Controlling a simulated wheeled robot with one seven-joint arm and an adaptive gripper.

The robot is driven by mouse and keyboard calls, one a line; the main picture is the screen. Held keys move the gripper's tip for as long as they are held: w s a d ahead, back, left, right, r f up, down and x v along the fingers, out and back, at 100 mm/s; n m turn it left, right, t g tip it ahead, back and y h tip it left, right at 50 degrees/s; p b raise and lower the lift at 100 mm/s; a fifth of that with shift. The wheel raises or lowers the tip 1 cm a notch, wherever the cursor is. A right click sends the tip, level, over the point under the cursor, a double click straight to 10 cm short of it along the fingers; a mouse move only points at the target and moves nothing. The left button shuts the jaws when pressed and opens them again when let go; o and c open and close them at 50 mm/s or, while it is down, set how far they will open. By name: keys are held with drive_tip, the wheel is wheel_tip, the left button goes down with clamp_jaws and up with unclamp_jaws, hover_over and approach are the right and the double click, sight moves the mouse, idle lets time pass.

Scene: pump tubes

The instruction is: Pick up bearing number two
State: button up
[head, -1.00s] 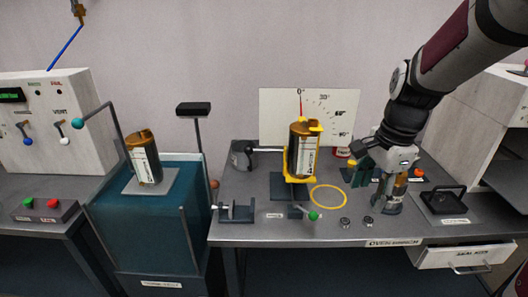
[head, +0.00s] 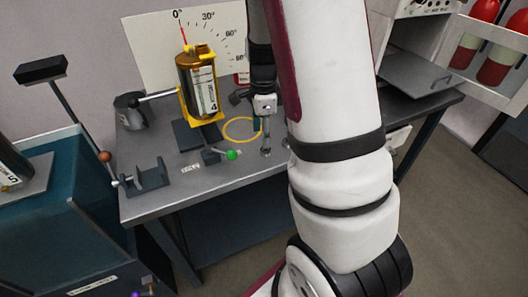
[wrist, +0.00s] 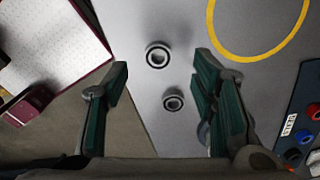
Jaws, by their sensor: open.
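Two small dark ring-shaped bearings lie flat on the grey bench in the wrist view: a slightly larger-looking one (wrist: 158,55) and another (wrist: 173,100) closer to the palm. No number shows on either, so I cannot tell which is number two. My gripper (wrist: 161,75) is open and empty, its green-padded fingers to either side of the bearings, the right finger closer to them. Neither finger visibly touches a bearing.
A yellow ring (head: 239,131) lies on the bench beside the gripper. A green-knobbed lever (head: 232,155) stands close by. A dark tray with red and blue pieces (wrist: 300,135) is at the right.

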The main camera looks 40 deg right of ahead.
sight(266, 151)
drive_tip(key=shift+s+d+f+b, duration=0.15)
drive_tip(key=shift+f+b, duration=0.15)
drive_tip(key=shift+f, duration=1.1)
drive_tip(key=shift+s+d+f+b, duration=0.1)
drive_tip(key=shift+f+b, duration=0.2)
drive_tip(key=shift+f, duration=1.05)
clamp_jaws()
